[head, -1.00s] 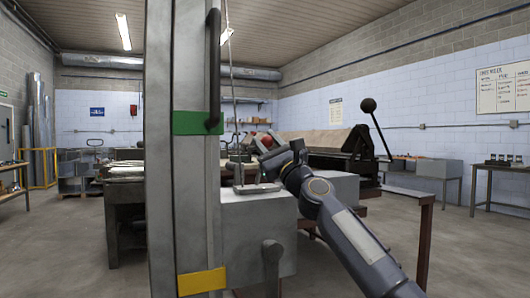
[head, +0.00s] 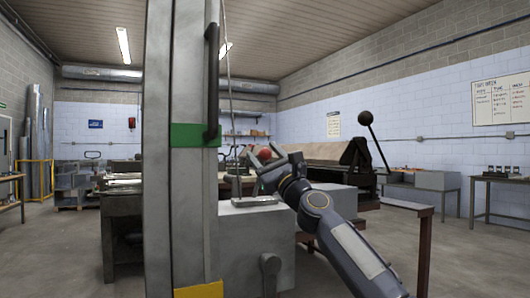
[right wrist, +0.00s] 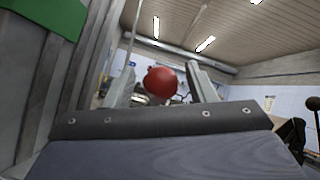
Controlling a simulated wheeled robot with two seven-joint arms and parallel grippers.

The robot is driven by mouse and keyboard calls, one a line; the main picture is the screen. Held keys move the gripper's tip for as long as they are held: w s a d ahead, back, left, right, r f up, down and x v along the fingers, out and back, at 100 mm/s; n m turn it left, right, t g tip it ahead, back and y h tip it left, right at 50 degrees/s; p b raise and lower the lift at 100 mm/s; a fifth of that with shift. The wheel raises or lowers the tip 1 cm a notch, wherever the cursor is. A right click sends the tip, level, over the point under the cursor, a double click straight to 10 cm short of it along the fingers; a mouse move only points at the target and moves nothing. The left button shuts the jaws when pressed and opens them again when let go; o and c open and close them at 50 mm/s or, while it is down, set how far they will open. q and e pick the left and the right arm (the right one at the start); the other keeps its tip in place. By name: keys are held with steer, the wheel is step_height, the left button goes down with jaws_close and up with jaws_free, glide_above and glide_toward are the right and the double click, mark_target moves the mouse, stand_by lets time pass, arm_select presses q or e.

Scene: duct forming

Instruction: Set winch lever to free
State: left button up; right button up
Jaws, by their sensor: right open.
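In the right wrist view the red knob (right wrist: 160,81) shows between the two open fingers (right wrist: 158,88). Nothing is clearly held, and I cannot tell whether a finger touches the knob. The lever's shaft is mostly hidden by the gripper. The winch's grey box (head: 240,235) sits below. My left gripper is not in view.
A tall grey post (head: 190,80) with green and yellow bands stands just left of my gripper. A cable (head: 228,100) runs beside it. A grey handle (head: 270,265) is on the box's front. A black-knobbed lever (head: 366,118) and a red-brown rail (head: 405,205) are to the right.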

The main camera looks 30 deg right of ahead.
step_height(320, 180, up, 4)
steer(key=p, duration=0.3)
steer(key=shift+f, duration=0.1)
steer(key=s+a+r+p, duration=0.1)
steer(key=s+a+r, duration=0.2)
steer(key=s, duration=0.3)
steer(key=s+a+r+p, duration=0.1)
steer(key=s+a+r, duration=0.3)
steer(key=s+r, duration=0.2)
steer(key=shift+s, duration=0.1)
